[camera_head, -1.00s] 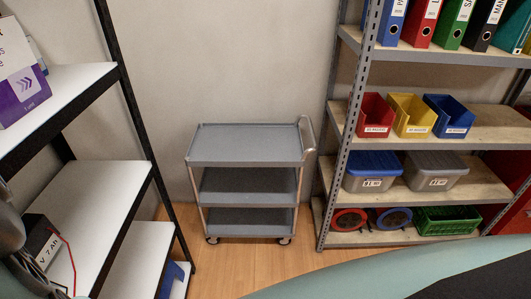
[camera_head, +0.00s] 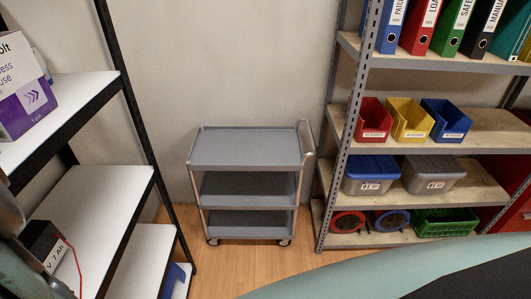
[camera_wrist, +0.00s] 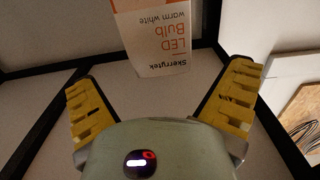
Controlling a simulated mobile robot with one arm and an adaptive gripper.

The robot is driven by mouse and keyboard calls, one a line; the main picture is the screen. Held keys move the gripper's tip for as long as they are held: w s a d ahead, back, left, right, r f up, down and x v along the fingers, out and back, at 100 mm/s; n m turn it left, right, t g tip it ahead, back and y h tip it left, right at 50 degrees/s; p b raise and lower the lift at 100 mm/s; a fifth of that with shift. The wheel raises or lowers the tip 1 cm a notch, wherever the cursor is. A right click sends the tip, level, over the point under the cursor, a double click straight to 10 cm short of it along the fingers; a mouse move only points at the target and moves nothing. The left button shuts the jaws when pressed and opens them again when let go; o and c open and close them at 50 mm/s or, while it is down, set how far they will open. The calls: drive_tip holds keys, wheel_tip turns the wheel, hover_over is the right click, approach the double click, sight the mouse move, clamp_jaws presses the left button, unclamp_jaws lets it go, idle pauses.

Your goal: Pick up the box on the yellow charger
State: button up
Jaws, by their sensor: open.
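My gripper (camera_wrist: 163,76) is open in the wrist view, with its two yellow-padded fingers spread wide and nothing between the pads. A white and orange box (camera_wrist: 153,40) printed "Skerrytek LED Bulb warm white" appears upside down ahead of the fingers, between their directions and apart from them. Its far end is cut off by the top edge. I cannot make out a yellow charger in any view, so what the box rests on is unclear.
A black-framed shelf unit (camera_head: 90,205) at left holds a purple and white box (camera_head: 22,90) and a black battery (camera_head: 44,243) with a red lead. A grey cart (camera_head: 245,149) stands by the wall. A metal rack (camera_head: 480,120) holds binders and bins at right.

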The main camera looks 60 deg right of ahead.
drive_tip(key=shift+f+x, duration=0.2)
drive_tip(key=shift+x, duration=2.35)
drive_tip(key=shift+c, duration=0.2)
drive_tip(key=shift+a, duration=0.1)
drive_tip(key=c, duration=1.1)
